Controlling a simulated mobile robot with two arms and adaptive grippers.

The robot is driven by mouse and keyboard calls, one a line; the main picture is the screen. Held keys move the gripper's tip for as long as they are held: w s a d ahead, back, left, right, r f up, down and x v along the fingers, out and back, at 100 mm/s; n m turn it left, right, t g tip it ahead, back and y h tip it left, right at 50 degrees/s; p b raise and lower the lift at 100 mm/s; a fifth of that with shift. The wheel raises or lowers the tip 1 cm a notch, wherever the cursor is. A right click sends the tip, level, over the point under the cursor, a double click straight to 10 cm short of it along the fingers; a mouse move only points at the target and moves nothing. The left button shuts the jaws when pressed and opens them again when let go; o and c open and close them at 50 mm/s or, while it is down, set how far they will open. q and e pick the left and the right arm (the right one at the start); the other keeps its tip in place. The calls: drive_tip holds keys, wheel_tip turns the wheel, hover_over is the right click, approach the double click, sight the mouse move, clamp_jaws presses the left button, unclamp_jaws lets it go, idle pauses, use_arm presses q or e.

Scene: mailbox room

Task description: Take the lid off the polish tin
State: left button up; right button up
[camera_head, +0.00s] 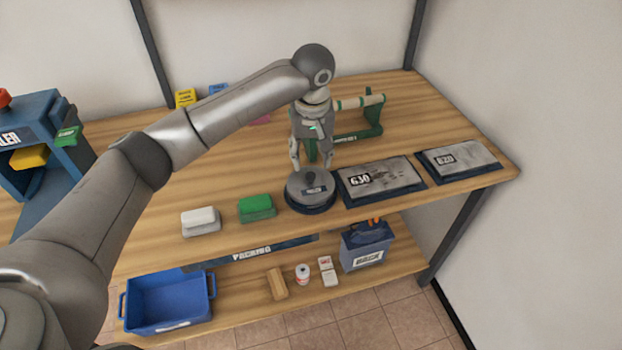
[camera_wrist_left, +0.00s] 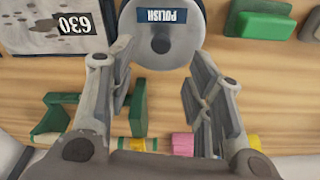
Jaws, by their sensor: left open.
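The polish tin (camera_head: 306,195) is round and grey with a dark label. It stands on a dark blue round base near the table's front edge. Its lid has a round knob (camera_head: 310,176) on top. In the left wrist view the tin (camera_wrist_left: 185,38) is at the top centre, with the label "POLISH" and the knob visible. My left gripper (camera_head: 312,165) is open and points down, with its fingertips just behind and above the tin in the head view. Nothing is between its fingers. My right gripper is not in view.
Two grey plates (camera_head: 380,178) (camera_head: 458,159) on dark mats lie right of the tin. Left of it are a green block (camera_head: 257,208) and a white block (camera_head: 200,221). A green stand with a roller (camera_head: 372,116) is behind. A blue bin (camera_head: 168,301) sits on the lower shelf.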

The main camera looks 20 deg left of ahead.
sight(311, 175)
use_arm(q)
drive_tip(key=shift+w+f, duration=0.1)
drive_tip(key=shift+f, duration=0.35)
drive_tip(key=shift+w+f, duration=0.15)
drive_tip(key=shift+f, duration=0.2)
wheel_tip(311, 175, down, 4)
drive_tip(key=shift+a+f+p, duration=0.15)
drive_tip(key=shift+f+p, duration=0.05)
drive_tip(key=shift+p, duration=0.45)
drive_tip(key=shift+f, duration=0.35)
drive_tip(key=shift+c, duration=1.6)
drive_tip(key=c, duration=0.5)
drive_tip(key=shift+c, duration=1.1)
clamp_jaws()
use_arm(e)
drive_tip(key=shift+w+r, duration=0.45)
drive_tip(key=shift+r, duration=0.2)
